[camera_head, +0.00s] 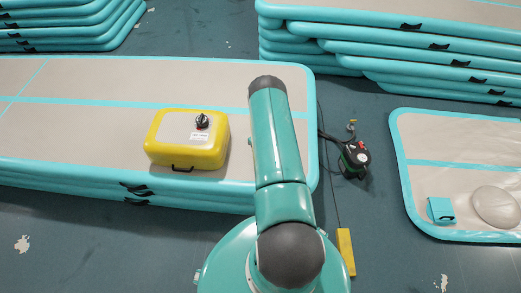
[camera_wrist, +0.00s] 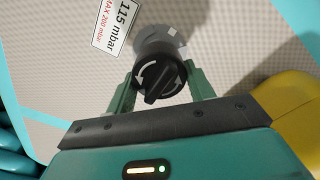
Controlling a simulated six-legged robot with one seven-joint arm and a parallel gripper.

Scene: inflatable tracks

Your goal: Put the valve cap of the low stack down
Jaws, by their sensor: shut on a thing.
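The valve cap (camera_wrist: 161,78) is black and round, with a raised bar and white curved arrows. In the wrist view it sits between the two green fingers of my gripper (camera_wrist: 160,88), which is shut on it. A round grey valve fitting (camera_wrist: 158,41) shows on the beige top surface just beyond the cap, partly covered by it. I cannot tell whether cap and fitting touch. The low stack (camera_head: 70,125) of teal-edged mats lies at left in the head view. My arm reaches over its right end and hides my gripper and the cap there.
A yellow box (camera_head: 187,139) with a black knob stands on the low stack, left of my arm. A pressure label (camera_wrist: 117,22) lies beside the fitting. A black pump (camera_head: 354,160) with a hose stands on the floor at right. Taller stacks (camera_head: 400,45) stand behind.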

